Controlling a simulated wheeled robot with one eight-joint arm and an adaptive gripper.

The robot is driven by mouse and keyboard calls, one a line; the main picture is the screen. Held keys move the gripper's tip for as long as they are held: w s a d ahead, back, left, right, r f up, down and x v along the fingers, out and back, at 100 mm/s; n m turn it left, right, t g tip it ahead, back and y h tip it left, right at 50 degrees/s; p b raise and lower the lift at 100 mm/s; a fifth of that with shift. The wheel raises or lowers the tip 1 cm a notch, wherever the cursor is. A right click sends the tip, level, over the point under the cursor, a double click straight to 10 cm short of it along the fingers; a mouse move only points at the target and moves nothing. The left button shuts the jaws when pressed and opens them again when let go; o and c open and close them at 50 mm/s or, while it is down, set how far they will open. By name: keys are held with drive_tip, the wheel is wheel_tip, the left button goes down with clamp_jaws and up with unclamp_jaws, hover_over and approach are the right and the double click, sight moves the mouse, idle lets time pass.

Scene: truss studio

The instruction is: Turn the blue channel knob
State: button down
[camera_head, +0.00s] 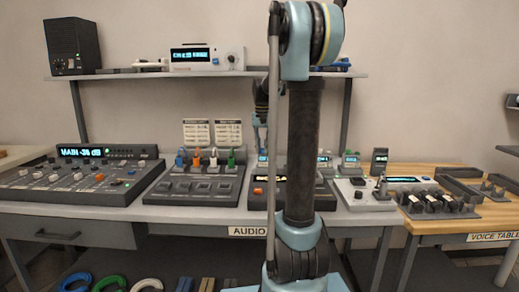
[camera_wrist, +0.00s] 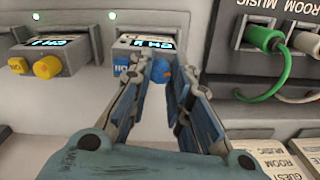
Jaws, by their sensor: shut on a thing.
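The blue channel knob (camera_wrist: 161,71) sits on the front of a small grey channel unit (camera_wrist: 128,42) with a lit display, beside a blue button (camera_wrist: 122,62). The wrist view shows this unit upside down. My gripper (camera_wrist: 164,78) is shut on the knob, with one finger at each side of it. The fingers cover part of the knob, and I cannot make out its pointer. In the head view my arm stands in front of this area and hides the knob and the fingertips.
In the wrist view, a similar unit with a yellow knob (camera_wrist: 46,66) is at left, and a green cable plug (camera_wrist: 264,38) is at right. In the head view, a mixer (camera_head: 75,185) and a patch panel (camera_head: 192,188) stand left of my arm, below a shelf (camera_head: 130,75).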

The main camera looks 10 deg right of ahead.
drive_tip(key=shift+m, duration=0.8)
drive_tip(key=c, duration=1.8)
unclamp_jaws()
drive_tip(key=shift+o, duration=0.2)
drive_tip(key=shift+r, duration=3.95)
drive_tip(key=shift+o, duration=0.3)
